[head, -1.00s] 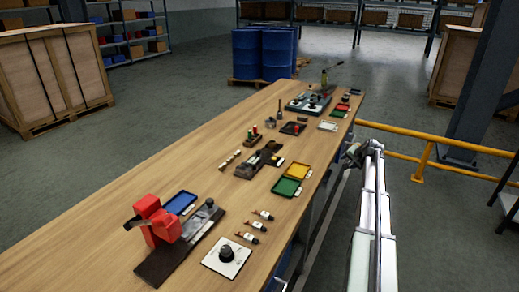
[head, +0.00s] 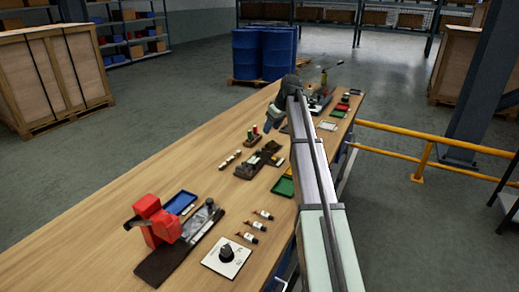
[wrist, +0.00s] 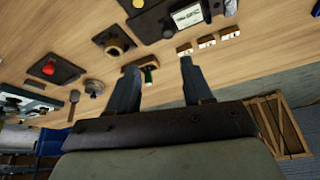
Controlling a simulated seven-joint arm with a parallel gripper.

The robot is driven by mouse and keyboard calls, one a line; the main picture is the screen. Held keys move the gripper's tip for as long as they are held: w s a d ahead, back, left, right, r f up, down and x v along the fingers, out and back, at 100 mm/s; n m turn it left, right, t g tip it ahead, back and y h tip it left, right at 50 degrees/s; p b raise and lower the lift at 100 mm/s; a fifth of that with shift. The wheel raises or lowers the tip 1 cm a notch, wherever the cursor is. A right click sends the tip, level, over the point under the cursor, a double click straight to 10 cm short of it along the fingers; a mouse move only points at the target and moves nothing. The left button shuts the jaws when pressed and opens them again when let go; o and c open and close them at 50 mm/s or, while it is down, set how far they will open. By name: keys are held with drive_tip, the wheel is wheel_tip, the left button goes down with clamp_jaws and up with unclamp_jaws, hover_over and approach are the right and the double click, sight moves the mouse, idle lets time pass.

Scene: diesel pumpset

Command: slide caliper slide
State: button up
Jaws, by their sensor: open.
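A dark fixture with a pale, display-like plate (wrist: 187,16) lies at the top of the wrist view; it appears to be the caliper, but its slide cannot be made out clearly. What looks like the same dark fixture (head: 257,160) lies mid-bench in the head view. My gripper (wrist: 159,65) is open, its two fingers apart with nothing held between them. In the head view my gripper (head: 271,122) is over the bench, beyond the fixture. My arm hides part of the bench behind it.
A block with a green peg (wrist: 150,74) shows near the left finger, and small pale blocks (wrist: 207,42) lie right of the fingers. A red clamp-like device (head: 156,222), blue tray (head: 180,203) and small bottles (head: 252,225) are nearer.

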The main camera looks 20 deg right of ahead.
sight(258, 151)
drive_tip(key=shift+n, duration=0.4)
drive_tip(key=x, duration=0.4)
drive_tip(key=a+x, duration=0.1)
drive_tip(key=x, duration=0.8)
drive_tip(key=shift+s+a+f, duration=0.15)
drive_tip(key=shift+a, duration=0.2)
drive_tip(key=shift+c, duration=0.4)
clamp_jaws()
